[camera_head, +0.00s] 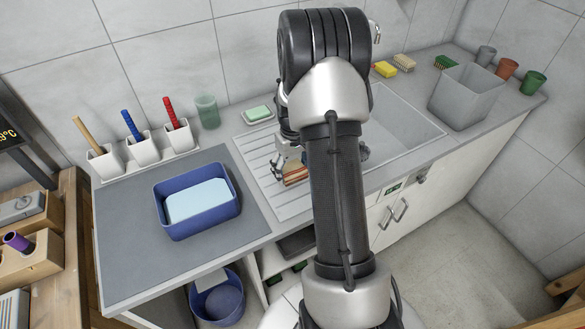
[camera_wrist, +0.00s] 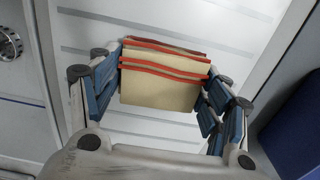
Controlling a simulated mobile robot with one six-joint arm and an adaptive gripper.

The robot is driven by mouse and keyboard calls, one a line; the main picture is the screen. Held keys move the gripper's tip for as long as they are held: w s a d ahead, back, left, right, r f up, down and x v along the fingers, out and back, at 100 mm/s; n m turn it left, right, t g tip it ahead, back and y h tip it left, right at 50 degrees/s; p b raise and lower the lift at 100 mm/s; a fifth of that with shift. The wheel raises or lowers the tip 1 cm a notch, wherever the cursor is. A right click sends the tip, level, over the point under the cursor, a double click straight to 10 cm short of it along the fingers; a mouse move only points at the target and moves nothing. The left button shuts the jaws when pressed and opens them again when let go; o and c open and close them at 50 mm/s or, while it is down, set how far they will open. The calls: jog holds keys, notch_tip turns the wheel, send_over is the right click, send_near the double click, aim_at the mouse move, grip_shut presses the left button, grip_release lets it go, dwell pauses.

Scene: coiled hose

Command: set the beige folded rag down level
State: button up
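The beige folded rag (camera_wrist: 160,90) with red stripes sits between the blue finger pads of my gripper (camera_wrist: 161,92) in the wrist view. The pads meet it on both sides, so my gripper is shut on it. The head view shows the rag (camera_head: 295,176) at my gripper (camera_head: 288,168), over the ribbed drainboard (camera_head: 262,164). The rag's stripes slope slightly in the wrist view. My arm hides part of the area, and I cannot tell whether the rag's underside touches the drainboard.
A blue tub (camera_head: 205,226) holding a light blue block (camera_head: 197,200) stands on the grey mat (camera_head: 120,235) to the left. A soap dish (camera_head: 258,117) and a green cup (camera_head: 207,112) are behind. The sink (camera_head: 405,130) is right of the drainboard. The drainboard's front part looks clear.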

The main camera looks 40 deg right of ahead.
jog(key=o, duration=0.6)
jog(key=shift+c, duration=0.2)
jog(key=shift+r, duration=0.15)
notch_tip(320, 180, up, 12)
